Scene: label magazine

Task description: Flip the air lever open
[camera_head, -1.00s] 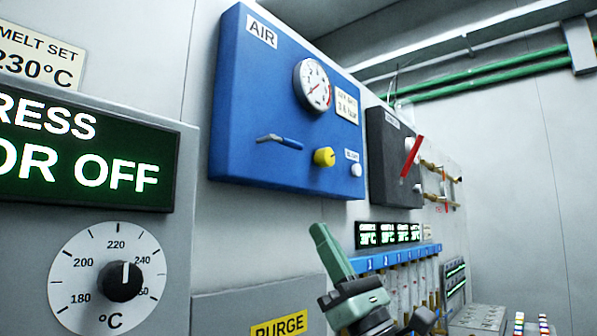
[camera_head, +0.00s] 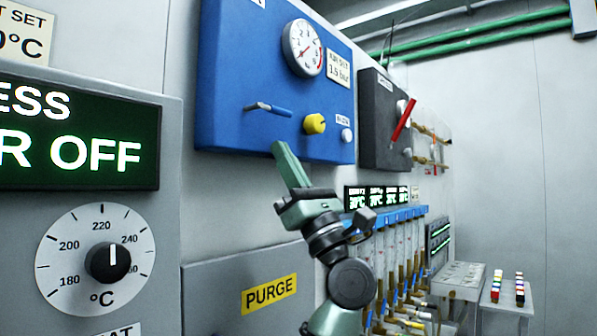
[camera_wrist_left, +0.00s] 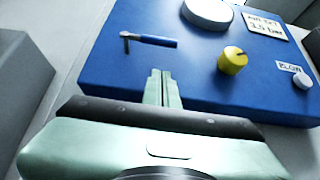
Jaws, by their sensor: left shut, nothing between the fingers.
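The air lever (camera_head: 268,109) is a short blue handle on a metal pivot, lying nearly level on the front of the blue air panel (camera_head: 225,75). It also shows in the left wrist view (camera_wrist_left: 152,41), above my fingertips. My left gripper (camera_head: 279,148) is shut and empty. Its green fingers point up toward the panel's lower edge, below the lever and apart from it in the head view. In the left wrist view the shut fingertips (camera_wrist_left: 160,74) overlap the panel's front, below the lever. My right gripper is not in view.
A yellow knob (camera_head: 315,123), a white button (camera_head: 347,135) and a gauge (camera_head: 303,48) sit on the same panel. A dark box with a red lever (camera_head: 404,119) is to its right. A temperature dial (camera_head: 108,262) is at lower left, and tubes stand behind my left arm.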

